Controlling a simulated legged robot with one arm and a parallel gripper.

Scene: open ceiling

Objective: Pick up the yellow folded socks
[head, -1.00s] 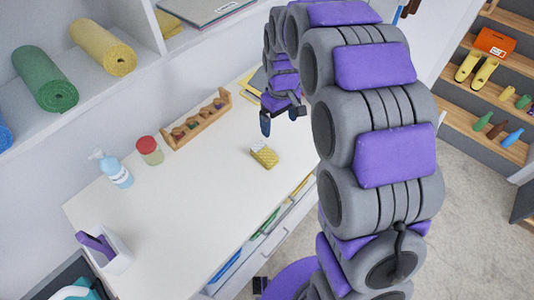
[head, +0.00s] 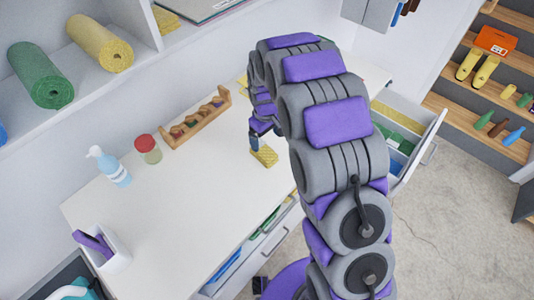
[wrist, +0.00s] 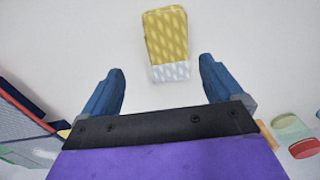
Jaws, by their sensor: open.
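In the wrist view the socks (wrist: 166,42) show a yellow patterned body with a pale patterned band at the near end. My gripper (wrist: 160,88) is open and empty, its two blue fingers apart. The socks lie beyond the fingertips in that view, between their lines and slightly right of centre. In the head view my gripper (head: 254,143) is beside the socks, partly hidden by my arm. I cannot tell its exact height above the table.
A wooden rack (head: 196,118), a red-lidded jar (head: 148,148), a soap bottle (head: 110,166) and a white holder (head: 103,247) stand on the table. An open drawer (head: 405,130) juts out at the right. The tabletop around the socks is clear.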

